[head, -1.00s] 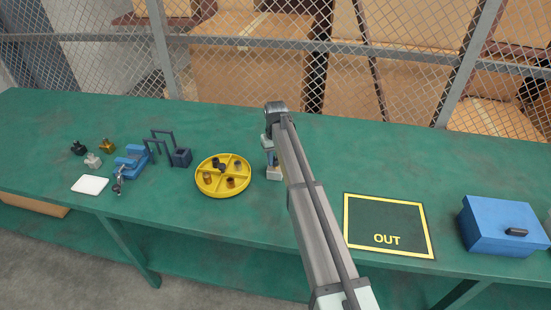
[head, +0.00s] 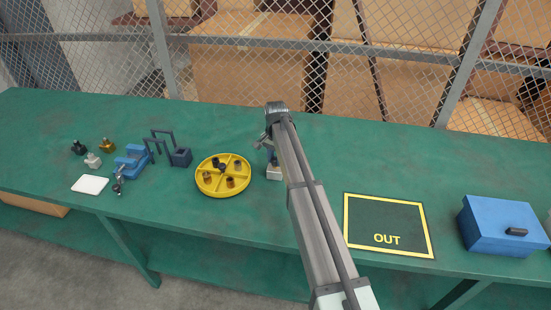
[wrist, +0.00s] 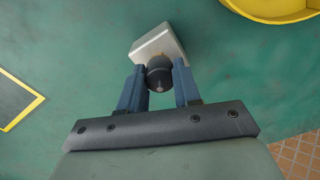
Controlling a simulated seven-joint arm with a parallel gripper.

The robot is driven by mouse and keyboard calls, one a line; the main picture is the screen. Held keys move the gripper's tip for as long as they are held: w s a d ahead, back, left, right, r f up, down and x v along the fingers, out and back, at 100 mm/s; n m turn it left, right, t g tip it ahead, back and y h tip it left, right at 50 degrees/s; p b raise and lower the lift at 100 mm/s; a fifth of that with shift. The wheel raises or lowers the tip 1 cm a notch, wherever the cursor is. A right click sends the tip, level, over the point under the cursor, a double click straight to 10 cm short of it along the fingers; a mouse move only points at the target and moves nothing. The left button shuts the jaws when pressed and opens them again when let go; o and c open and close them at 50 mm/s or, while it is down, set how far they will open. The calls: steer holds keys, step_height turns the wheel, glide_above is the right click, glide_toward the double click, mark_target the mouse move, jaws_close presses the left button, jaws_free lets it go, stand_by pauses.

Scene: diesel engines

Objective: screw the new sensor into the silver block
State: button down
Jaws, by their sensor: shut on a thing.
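The silver block (wrist: 158,42) lies on the green table, just beyond my fingertips in the wrist view. It shows in the head view as a pale base (head: 274,174), partly hidden by my arm. My gripper (wrist: 160,70) points down over the block, its two blue fingers shut on a dark round sensor (wrist: 159,77). The sensor is in line with the block's top face. How deep it sits in the block is hidden. In the head view my gripper (head: 268,146) is mostly behind my arm.
A yellow divided tray (head: 223,192) with several small parts stands left of the block. Further left are a blue fixture (head: 131,160), a dark holder (head: 181,157) and a white pad (head: 90,184). The OUT mat (head: 388,210) and blue box (head: 500,225) are right.

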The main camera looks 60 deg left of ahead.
steer(key=m, duration=0.4)
steer(key=shift+d+f+m, duration=0.1)
steer(key=shift+m, duration=0.2)
steer(key=c, duration=0.7)
jaws_free()
steer(key=shift+c, duration=0.2)
steer(key=shift+c, duration=0.2)
steer(key=shift+r, duration=3.6)
steer(key=shift+w, duration=0.1)
